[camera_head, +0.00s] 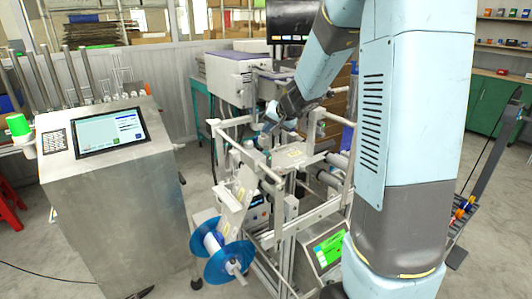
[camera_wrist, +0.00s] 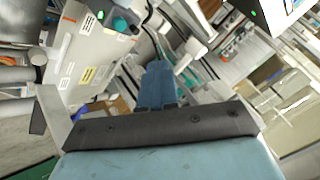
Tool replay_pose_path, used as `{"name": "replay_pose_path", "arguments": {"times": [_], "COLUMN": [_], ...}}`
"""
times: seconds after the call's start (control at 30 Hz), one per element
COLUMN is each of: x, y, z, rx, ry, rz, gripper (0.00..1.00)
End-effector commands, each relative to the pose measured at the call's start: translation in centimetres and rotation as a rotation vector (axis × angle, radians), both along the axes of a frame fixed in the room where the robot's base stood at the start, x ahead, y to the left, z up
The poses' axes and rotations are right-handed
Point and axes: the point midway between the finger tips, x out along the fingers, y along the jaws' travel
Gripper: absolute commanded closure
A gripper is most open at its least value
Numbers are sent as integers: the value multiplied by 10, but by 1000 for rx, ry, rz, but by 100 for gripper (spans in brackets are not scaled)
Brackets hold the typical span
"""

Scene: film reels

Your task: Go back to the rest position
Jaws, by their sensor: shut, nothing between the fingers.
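My arm rises large on the right of the head view and bends over to the left. My gripper (camera_head: 268,122) is at its lower end, small and partly lost against the machine, above the metal frame (camera_head: 300,160). In the wrist view my gripper (camera_wrist: 157,68) shows as blue fingers closed together, with nothing seen between them. A blue film reel (camera_head: 228,256) hangs on the lower left of the frame, apart from my gripper.
A steel console (camera_head: 115,200) with a screen stands on the left. A grey box-shaped machine (camera_head: 232,78) stands close behind my gripper. A green-screened unit (camera_head: 325,250) sits low in the frame. Shelves (camera_head: 500,45) line the right. Floor (camera_head: 500,235) shows at the right.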

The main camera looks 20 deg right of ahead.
Motion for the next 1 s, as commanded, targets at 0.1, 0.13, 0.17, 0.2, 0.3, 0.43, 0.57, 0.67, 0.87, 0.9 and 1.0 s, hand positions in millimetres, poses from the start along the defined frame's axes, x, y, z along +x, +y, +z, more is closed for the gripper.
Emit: {"name": "replay_pose_path", "arguments": {"times": [0.1,0.13,0.17,0.2,0.3,0.43,0.57,0.67,0.87,0.9,1.0], "x": [0,0,0,0,0,-2,-17,-41,-102,-115,-147], "y": [0,0,0,0,0,1,10,21,41,43,49], "z": [0,0,0,0,0,2,17,35,68,72,82], "rx": [0,0,0,0,0,0,-4,-14,-55,-66,-100], "ry": [0,0,0,0,0,-2,-6,-8,10,15,33], "rz": [0,0,0,0,0,5,37,87,187,204,242], "gripper": [100,100,100,100,100,100,100,100,100,100,100]}}
